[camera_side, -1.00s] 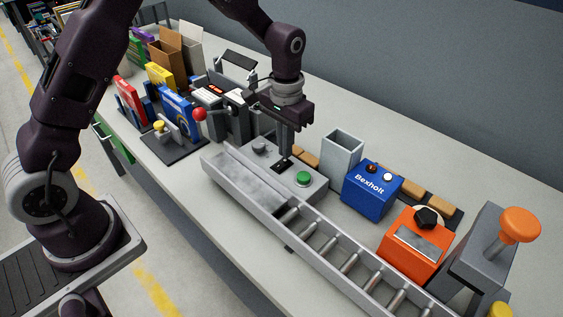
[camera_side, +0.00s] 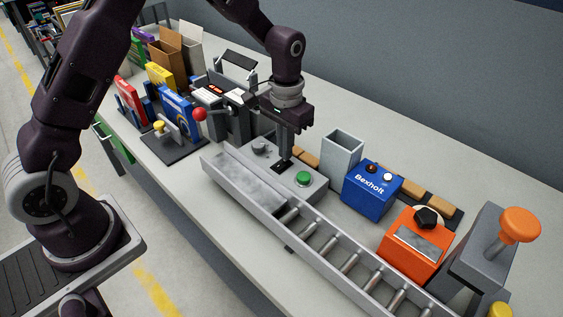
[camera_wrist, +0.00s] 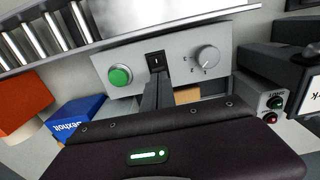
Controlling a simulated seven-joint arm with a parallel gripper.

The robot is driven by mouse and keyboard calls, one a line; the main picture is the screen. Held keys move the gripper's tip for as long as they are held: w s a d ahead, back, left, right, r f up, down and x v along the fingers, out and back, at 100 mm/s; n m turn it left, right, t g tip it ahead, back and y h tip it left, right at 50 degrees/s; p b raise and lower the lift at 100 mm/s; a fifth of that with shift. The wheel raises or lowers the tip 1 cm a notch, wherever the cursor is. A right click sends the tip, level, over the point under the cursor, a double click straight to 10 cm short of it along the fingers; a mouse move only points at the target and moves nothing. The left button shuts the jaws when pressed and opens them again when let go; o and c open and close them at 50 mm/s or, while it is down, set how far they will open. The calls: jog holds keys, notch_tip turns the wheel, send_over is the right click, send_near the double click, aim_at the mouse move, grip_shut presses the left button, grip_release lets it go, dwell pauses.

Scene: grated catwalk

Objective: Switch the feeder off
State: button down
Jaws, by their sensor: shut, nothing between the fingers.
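A grey control box (camera_side: 316,190) stands behind the roller conveyor (camera_side: 330,250). On its top are a grey dial knob (camera_side: 260,147), a small black rocker switch (camera_side: 278,168) and a green round button (camera_side: 303,178). The wrist view shows the switch (camera_wrist: 156,59) between the green button (camera_wrist: 120,76) and the numbered dial (camera_wrist: 207,58). My gripper (camera_side: 284,158) is shut and empty, pointing down with its fingertips at the switch. The wrist view shows the fingertips right beside the switch's edge. I cannot tell whether they touch it.
A blue Bexholt box (camera_side: 368,192) with two round buttons and an orange box (camera_side: 412,245) with a black knob stand to the right. A grey open bin (camera_side: 342,155) is behind. A red-ball lever (camera_side: 199,114) and several cartons stand left.

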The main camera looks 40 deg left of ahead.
jog(key=shift+f, duration=0.65)
notch_tip(320, 180, up, 7)
jog(key=shift+f, duration=0.2)
jog(key=shift+r, duration=0.25)
dwell(0.3)
jog(key=s+a+r+t, duration=0.1)
jog(key=s+r+t, duration=0.1)
jog(key=s+r, duration=0.9)
jog(key=s+a+r+t, duration=0.1)
jog(key=s+r+t, duration=0.2)
jog(key=s, duration=1.3)
jog(key=shift+s+t, duration=0.15)
jog(key=shift+t, duration=0.15)
jog(key=shift+a, duration=0.1)
